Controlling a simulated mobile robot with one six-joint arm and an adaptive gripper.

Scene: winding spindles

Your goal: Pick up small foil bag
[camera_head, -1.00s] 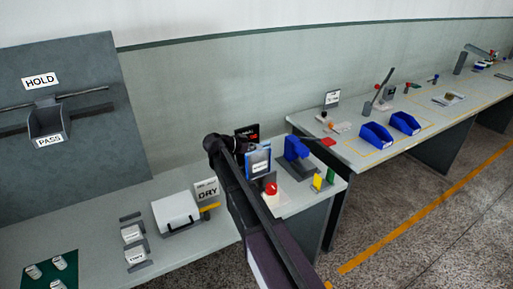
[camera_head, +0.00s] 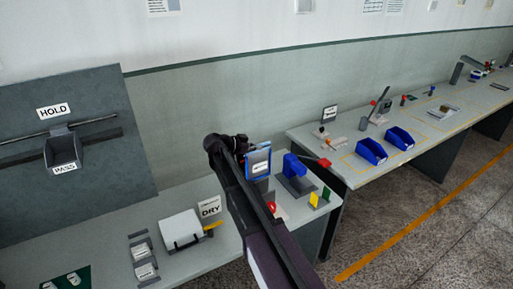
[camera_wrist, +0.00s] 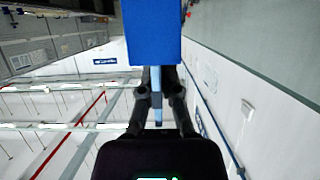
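My gripper (camera_wrist: 157,88) is shut on a blue item (camera_wrist: 152,35), whose narrow, paler part lies between the fingers in the wrist view. In the head view, a blue item with a white label (camera_head: 258,163) is at the end of my arm, above the bench; its text is too small to read. I cannot tell whether this is the small foil bag. The fingertips are hard to make out in the head view. Small white labelled packets (camera_head: 145,271) sit in grey holders on the left bench.
The left bench holds a white box (camera_head: 181,228), a DRY sign (camera_head: 209,207) and a blue-and-grey device (camera_head: 295,172). A grey HOLD/PASS board (camera_head: 70,150) stands behind. The right bench has blue bins (camera_head: 371,151). A floor gap separates the benches.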

